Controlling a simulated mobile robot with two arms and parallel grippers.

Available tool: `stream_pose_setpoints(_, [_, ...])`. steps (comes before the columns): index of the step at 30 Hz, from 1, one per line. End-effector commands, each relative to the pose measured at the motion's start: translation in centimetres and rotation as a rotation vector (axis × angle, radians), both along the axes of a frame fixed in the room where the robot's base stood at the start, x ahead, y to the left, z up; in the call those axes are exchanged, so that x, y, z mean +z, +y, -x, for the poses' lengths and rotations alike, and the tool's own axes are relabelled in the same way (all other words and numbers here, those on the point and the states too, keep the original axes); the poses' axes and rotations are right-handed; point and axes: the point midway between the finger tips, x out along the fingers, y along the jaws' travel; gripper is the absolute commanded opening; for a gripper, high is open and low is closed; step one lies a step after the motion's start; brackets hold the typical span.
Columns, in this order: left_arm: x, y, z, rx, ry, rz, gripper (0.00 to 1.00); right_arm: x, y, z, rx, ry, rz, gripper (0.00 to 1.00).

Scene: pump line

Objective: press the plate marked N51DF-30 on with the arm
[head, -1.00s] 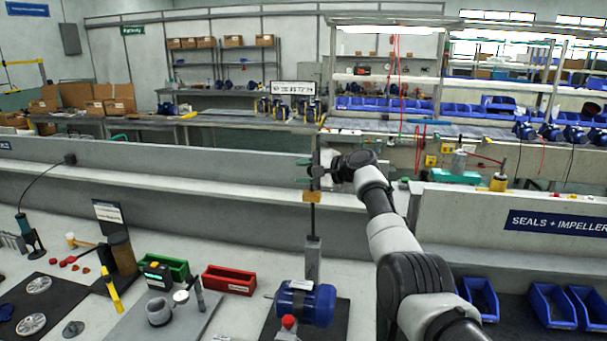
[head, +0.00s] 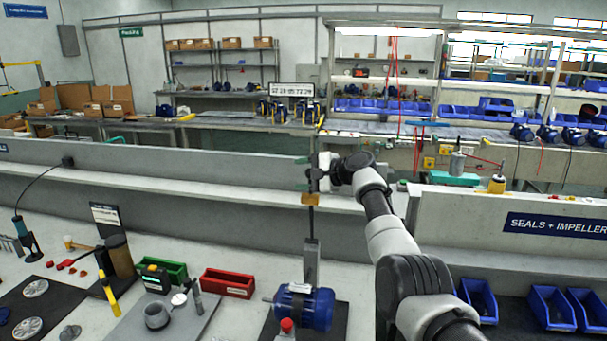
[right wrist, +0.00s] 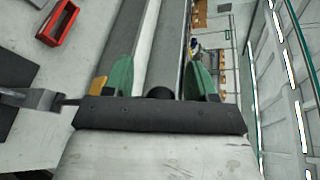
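A blue motor-like pump unit (head: 316,309) lies on a dark mat at the bottom middle of the head view. A small pale label (head: 300,288) is on it; its marking is too small to read. Behind it stands a grey post (head: 311,262). An upright dark rod with a yellow block (head: 311,199) rises from it. My right gripper (head: 308,174) is level with the rod's upper end, just above the yellow block. In the right wrist view its green fingers (right wrist: 162,78) are wide apart, with nothing clearly held; the yellow block (right wrist: 98,86) shows beside one finger. My left gripper is out of view.
A red bin (head: 227,283) and green bin (head: 172,270) stand left of the pump. A grey mat (head: 180,325) holds a grey cup and small tools. A low grey wall (head: 200,190) runs behind the bench. Blue bins (head: 551,307) are at right.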

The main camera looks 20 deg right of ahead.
Motion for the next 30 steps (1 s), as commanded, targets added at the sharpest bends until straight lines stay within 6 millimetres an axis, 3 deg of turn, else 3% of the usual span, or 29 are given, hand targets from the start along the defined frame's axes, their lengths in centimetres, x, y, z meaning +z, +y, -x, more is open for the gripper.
stream_pose_setpoints(8, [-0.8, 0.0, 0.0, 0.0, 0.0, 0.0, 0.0, 0.2, -1.5, 1.2, -0.01, -0.005, 0.006, 0.56])
stream_pose_setpoints(21, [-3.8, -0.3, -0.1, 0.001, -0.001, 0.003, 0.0, 2.4, -5.4, 7.2, -0.006, -0.008, 0.007, 0.56])
stream_pose_setpoints(30, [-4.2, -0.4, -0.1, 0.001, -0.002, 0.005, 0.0, 3.2, -6.2, 8.6, -0.001, -0.004, 0.005, 0.56])
